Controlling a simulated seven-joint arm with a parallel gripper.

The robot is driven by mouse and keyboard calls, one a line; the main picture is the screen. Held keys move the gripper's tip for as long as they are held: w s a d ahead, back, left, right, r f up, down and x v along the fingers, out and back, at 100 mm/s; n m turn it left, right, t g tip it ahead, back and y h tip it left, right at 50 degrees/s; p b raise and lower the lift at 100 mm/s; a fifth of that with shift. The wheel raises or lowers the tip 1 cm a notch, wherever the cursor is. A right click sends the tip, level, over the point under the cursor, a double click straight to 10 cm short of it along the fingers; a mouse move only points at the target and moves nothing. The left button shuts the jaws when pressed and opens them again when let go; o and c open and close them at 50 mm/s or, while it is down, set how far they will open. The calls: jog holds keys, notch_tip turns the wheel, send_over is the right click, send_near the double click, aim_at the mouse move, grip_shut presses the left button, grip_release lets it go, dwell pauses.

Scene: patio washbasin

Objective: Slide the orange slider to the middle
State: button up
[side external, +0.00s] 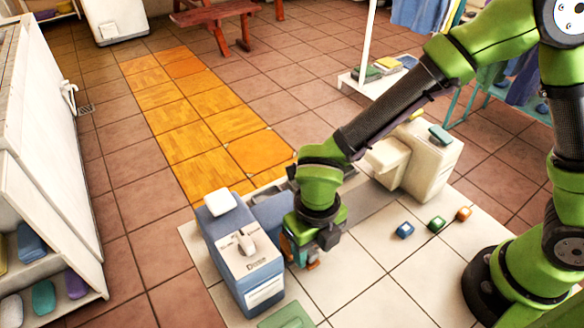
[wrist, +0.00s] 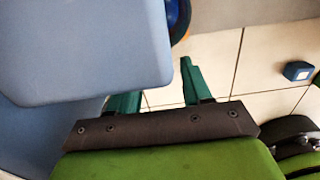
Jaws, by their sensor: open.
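I cannot clearly make out the orange slider in either view. A small orange patch (side external: 313,265) shows right at my gripper, low beside the blue-grey cabinet; I cannot tell if it is the slider. My gripper (side external: 304,257) points down at the right side of that cabinet (side external: 252,285). In the wrist view the teal fingers of my gripper (wrist: 157,88) stand apart with nothing seen between them. The cabinet (wrist: 85,45) fills the upper left there and hides part of the left finger. A round blue part with a yellow-orange edge (wrist: 180,20) shows beyond the fingers.
Blue (side external: 404,230), green (side external: 437,222) and orange (side external: 463,213) blocks lie on the pale tiles at the right. A cream cabinet (side external: 432,165) stands behind them. A white handle-like piece (side external: 240,241) sits on the blue-grey cabinet. The front tiles are mostly clear.

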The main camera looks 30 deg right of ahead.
jog(key=shift+f, duration=0.15)
jog(key=shift+c, duration=0.5)
grip_shut()
jog(key=shift+d, duration=0.1)
jog(key=d, duration=1)
jog(key=shift+d, duration=0.4)
jog(key=shift+o, duration=0.5)
grip_release()
